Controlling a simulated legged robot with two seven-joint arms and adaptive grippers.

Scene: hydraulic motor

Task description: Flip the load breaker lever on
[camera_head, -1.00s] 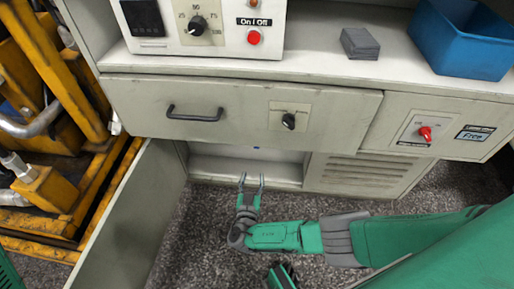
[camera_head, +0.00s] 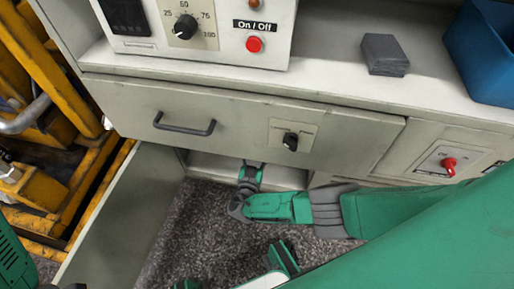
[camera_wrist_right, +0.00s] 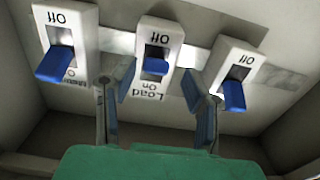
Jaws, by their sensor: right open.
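In the right wrist view, three white breakers with blue levers stand in a row on the back wall of the cabinet. The middle one, the load breaker (camera_wrist_right: 166,40), carries "Load", "Off" and "On" labels and its blue lever (camera_wrist_right: 156,66) juts out. My right gripper (camera_wrist_right: 157,77) is open, with one finger on each side of this lever; contact cannot be told. In the head view the right gripper (camera_head: 250,172) reaches into the lower cabinet opening, its tips hidden under the drawer front. The breakers are hidden there.
The other breakers, left (camera_wrist_right: 62,45) and right (camera_wrist_right: 235,75), stand close beside the fingers. Above the opening is a drawer front with a handle (camera_head: 184,126) and black knob (camera_head: 290,141). An open door panel (camera_head: 125,215) stands to the left.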

